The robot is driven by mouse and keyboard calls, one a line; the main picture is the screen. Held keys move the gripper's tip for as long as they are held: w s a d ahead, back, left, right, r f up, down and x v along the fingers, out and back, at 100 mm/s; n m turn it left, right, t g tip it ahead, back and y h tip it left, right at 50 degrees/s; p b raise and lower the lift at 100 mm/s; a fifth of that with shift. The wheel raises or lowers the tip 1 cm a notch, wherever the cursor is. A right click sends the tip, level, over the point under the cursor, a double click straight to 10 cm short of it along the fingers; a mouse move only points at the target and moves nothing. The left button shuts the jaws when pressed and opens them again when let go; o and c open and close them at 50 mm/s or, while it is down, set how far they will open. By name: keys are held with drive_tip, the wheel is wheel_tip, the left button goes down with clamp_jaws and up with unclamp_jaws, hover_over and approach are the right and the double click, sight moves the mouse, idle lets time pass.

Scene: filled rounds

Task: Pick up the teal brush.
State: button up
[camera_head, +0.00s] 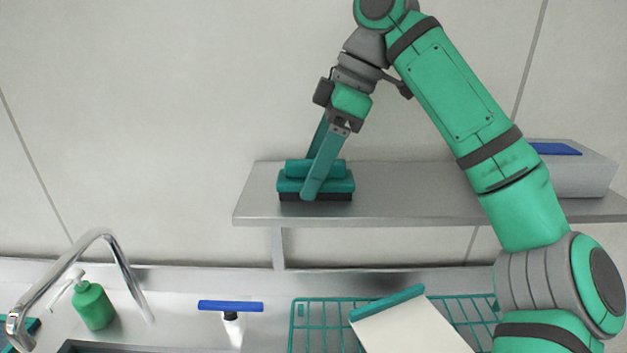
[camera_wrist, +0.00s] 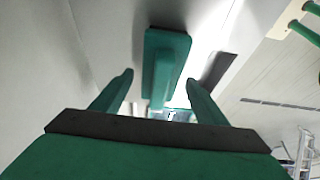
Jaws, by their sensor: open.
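The teal brush (camera_head: 340,186) lies on the grey wall shelf, with its handle on top and dark bristles down. My gripper (camera_head: 314,180) reaches down to it from above, with its jaws open. One finger shows in front of the brush, and the far finger's tip is hidden behind it. In the wrist view the brush (camera_wrist: 178,48) lies ahead, with its raised handle between the two spread fingers of my gripper (camera_wrist: 160,80). I cannot tell whether either finger touches it.
The shelf (camera_head: 410,202) also carries a grey box (camera_head: 585,175) with a blue top piece at the right. Below are a tap (camera_head: 105,240), a green soap bottle (camera_head: 93,306), a blue-topped tool (camera_head: 230,307), and a teal dish rack (camera_head: 318,302) with a pale board (camera_head: 415,328).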

sight(308, 162)
drive_tip(key=shift+d+f, duration=0.1)
drive_tip(key=shift+d, duration=0.15)
drive_tip(key=shift+c, duration=0.3)
drive_tip(key=shift+a, duration=0.15)
drive_tip(key=c, duration=1.1)
drive_tip(key=shift+c, duration=0.2)
drive_tip(key=shift+r, duration=0.45)
drive_tip(key=r, duration=0.3)
drive_tip(key=shift+s+r, duration=0.2)
drive_tip(key=shift+r, duration=0.05)
drive_tip(key=s+d+r, duration=0.1)
drive_tip(key=s+r, duration=0.8)
drive_tip(key=s, duration=0.4)
drive_tip(key=shift+s+d, duration=0.15)
drive_tip(key=shift+s, duration=0.2)
